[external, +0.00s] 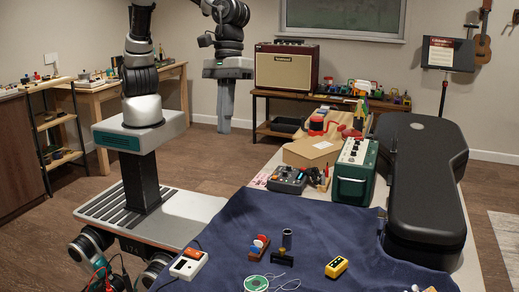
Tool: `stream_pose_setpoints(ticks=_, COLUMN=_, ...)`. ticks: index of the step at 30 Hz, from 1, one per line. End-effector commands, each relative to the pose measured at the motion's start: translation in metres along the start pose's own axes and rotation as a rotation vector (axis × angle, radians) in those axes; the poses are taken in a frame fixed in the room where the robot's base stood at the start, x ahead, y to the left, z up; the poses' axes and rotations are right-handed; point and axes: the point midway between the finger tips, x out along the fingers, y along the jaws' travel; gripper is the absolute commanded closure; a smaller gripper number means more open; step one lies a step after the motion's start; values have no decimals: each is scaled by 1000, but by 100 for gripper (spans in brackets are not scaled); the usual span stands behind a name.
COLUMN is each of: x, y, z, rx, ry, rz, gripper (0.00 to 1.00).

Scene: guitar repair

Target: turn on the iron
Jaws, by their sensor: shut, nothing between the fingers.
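My gripper (225,128) hangs pointing down, high over the floor left of the work table, with its fingers shut and nothing held. It is well apart from everything on the table. I cannot pick out the iron with certainty. A small white box with a dark panel (188,265) lies at the near left of the blue cloth, with an orange part beside it. A teal spool (256,284) with loose pale wire lies at the front edge. No switch is readable at this size.
The blue cloth (310,225) has clear room in its middle. A yellow box (336,267) lies on it. Behind are a dark pedal unit (287,180), a cardboard box (312,152) and a green amplifier (354,172). A black guitar case (422,185) bounds the right.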

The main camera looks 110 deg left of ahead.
Motion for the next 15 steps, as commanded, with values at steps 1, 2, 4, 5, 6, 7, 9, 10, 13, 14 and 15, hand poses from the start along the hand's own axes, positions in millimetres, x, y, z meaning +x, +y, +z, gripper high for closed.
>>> stream_pose_setpoints(ticks=1, x=38, y=2, z=14, rx=-52, ry=20, rz=-55, gripper=100)
stream_pose_setpoints(ticks=2, x=52, y=3, z=22, rx=-90, ry=33, rz=-80, gripper=100)
stream_pose_setpoints(ticks=4, x=82, y=3, z=38, rx=-170, ry=72, rz=-131, gripper=100)
stream_pose_setpoints(ticks=5, x=94, y=2, z=44, rx=-203, ry=90, rz=-148, gripper=100)
stream_pose_setpoints(ticks=6, x=108, y=1, z=53, rx=-240, ry=113, rz=-168, gripper=100)
stream_pose_setpoints(ticks=7, x=118, y=0, z=58, rx=-265, ry=131, rz=-179, gripper=100)
stream_pose_setpoints(ticks=9, x=136, y=-2, z=69, rx=-314, ry=168, rz=-200, gripper=100)
stream_pose_setpoints(ticks=10, x=142, y=-3, z=73, rx=-331, ry=181, rz=-205, gripper=100)
stream_pose_setpoints(ticks=13, x=155, y=-6, z=81, rx=-369, ry=214, rz=-217, gripper=100)
stream_pose_setpoints(ticks=14, x=157, y=-6, z=83, rx=-378, ry=220, rz=-218, gripper=100)
stream_pose_setpoints(ticks=15, x=159, y=-6, z=84, rx=-385, ry=225, rz=-219, gripper=100)
